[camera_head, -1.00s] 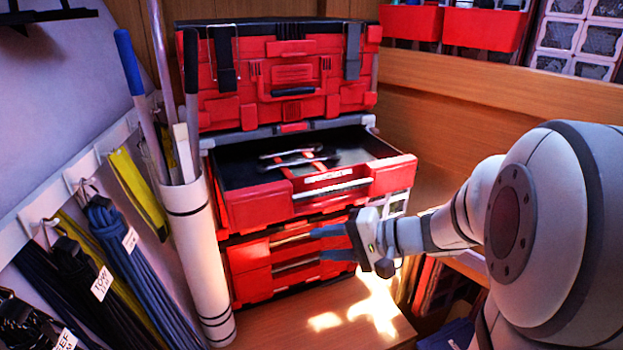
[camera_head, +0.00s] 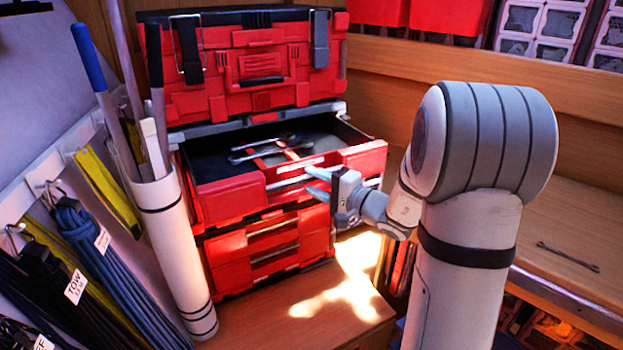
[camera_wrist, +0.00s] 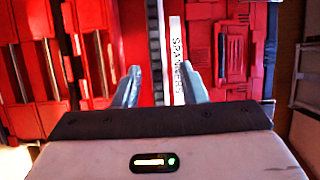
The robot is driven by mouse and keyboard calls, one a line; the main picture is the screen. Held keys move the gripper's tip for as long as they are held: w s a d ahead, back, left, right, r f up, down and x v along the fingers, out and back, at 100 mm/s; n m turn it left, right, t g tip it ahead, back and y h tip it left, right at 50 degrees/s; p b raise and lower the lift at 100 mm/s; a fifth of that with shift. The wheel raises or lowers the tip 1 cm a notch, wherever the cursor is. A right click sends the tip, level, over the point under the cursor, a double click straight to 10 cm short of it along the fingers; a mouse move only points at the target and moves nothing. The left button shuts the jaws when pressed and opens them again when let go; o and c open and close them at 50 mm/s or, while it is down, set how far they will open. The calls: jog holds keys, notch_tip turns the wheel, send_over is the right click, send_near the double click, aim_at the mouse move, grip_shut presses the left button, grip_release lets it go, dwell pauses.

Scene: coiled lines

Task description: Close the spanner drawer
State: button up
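The spanner drawer (camera_head: 228,200) is the red upper drawer of the tool chest, and it stands pulled out. Spanners (camera_head: 268,150) lie inside it. My gripper (camera_head: 316,183) is in front of the drawer's face, near its pale handle bar (camera_head: 292,181). In the wrist view my gripper (camera_wrist: 160,84) has its two blue-grey fingers apart with nothing held. The white "SPANNERS" label (camera_wrist: 178,60) shows between the fingers, close to the right one. I cannot tell whether the fingertips touch the drawer.
Closed red drawers (camera_head: 255,262) sit below. A red case (camera_head: 245,70) sits on top. A white tube (camera_head: 172,245) with long tools stands close left, beside hanging coiled lines (camera_head: 95,250). A loose spanner (camera_head: 568,257) lies on the right-hand shelf.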

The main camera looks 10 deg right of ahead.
jog(key=shift+w+a, duration=0.2)
grip_shut()
dwell(0.3)
